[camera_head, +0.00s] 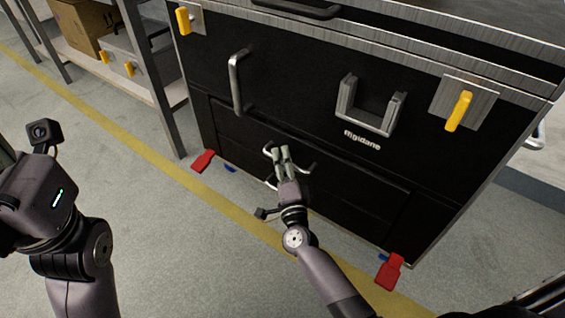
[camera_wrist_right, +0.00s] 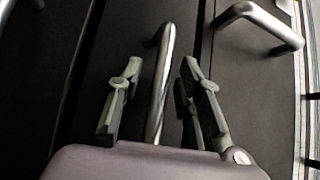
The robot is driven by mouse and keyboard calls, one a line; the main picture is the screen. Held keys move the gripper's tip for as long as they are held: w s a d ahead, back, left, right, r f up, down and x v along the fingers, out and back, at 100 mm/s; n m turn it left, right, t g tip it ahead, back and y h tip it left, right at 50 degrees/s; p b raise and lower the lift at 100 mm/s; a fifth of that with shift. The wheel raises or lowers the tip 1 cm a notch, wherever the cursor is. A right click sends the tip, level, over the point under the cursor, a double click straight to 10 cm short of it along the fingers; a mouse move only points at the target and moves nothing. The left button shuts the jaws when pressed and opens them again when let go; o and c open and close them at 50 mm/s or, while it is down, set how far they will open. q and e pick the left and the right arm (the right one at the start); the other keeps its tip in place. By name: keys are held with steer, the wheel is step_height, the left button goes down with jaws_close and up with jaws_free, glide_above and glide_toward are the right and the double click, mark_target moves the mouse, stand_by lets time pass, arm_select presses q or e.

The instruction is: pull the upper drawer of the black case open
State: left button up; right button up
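The black case (camera_head: 300,108) fills the middle and right of the head view. My right gripper (camera_head: 281,152) is low at its front, at a metal drawer handle (camera_head: 311,168). In the right wrist view this handle (camera_wrist_right: 161,85) runs between the two fingers of my right gripper (camera_wrist_right: 160,85), with gaps on both sides. The gripper is open around it and not clamped. A second handle (camera_wrist_right: 262,22) is on the neighbouring panel. The drawer fronts look flush. My left arm is at the left of the head view; its fingertips are out of view.
Yellow latches (camera_head: 459,110), a tall side handle (camera_head: 237,82) and a U-shaped bracket (camera_head: 350,105) stick out of the upper front. Red pedals (camera_head: 390,271) sit at the base corners. A shelf (camera_head: 170,92) stands left. The floor in front is clear.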

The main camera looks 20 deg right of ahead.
steer(key=shift+w, duration=0.1)
steer(key=shift+c, duration=0.6)
jaws_close()
stand_by(0.3)
